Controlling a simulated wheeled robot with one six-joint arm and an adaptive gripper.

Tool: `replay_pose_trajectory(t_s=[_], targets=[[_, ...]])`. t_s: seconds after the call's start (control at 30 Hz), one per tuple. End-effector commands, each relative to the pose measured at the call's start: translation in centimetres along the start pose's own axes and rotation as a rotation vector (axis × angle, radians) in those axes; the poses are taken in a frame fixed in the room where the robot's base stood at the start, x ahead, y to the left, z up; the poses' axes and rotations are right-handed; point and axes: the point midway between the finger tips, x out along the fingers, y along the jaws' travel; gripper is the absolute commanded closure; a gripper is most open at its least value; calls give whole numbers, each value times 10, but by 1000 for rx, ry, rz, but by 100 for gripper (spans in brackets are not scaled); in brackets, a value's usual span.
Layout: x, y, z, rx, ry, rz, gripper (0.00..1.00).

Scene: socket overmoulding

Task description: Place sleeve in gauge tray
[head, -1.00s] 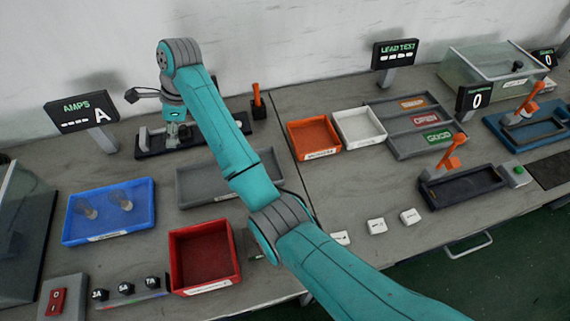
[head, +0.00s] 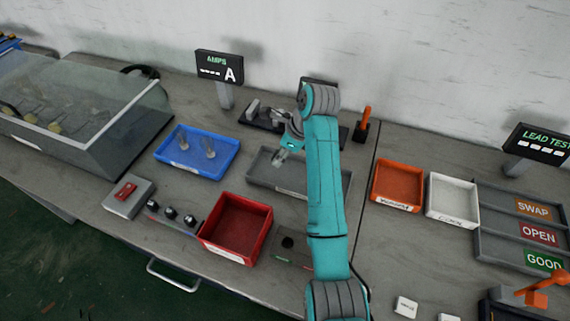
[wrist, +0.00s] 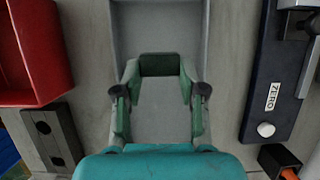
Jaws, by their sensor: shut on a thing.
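My gripper (head: 284,152) hangs over the left part of the long grey tray (head: 268,181), the likeliest gauge tray, though no label is readable. In the wrist view my gripper (wrist: 161,112) has its green-padded fingers apart over the grey tray floor (wrist: 160,20). It is shut on a clear sleeve, which shows only as a pale piece (head: 280,159) at the fingertips in the head view and barely against the grey in the wrist view. Its height above the tray floor cannot be told.
A red bin (head: 238,198) stands in front of the grey tray. The dark gauge fixture (head: 262,121) lies behind it; its ZERO label (wrist: 272,97) shows in the wrist view. Orange (head: 397,186) and white (head: 452,198) trays stand to the right. A holed block (wrist: 52,138) is nearby.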

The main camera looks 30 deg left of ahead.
Motion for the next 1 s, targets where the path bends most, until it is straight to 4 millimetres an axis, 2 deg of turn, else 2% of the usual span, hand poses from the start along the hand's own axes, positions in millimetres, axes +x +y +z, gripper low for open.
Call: replay_pose_trajectory(t_s=[0.3,0.73,0.77,0.83,1.0], targets=[[40,0,-17,1,0,1,87],[46,0,-19,1,0,1,87],[45,0,-19,1,0,0,52],[45,0,-19,1,0,0,35],[45,0,-19,1,0,0,34]])
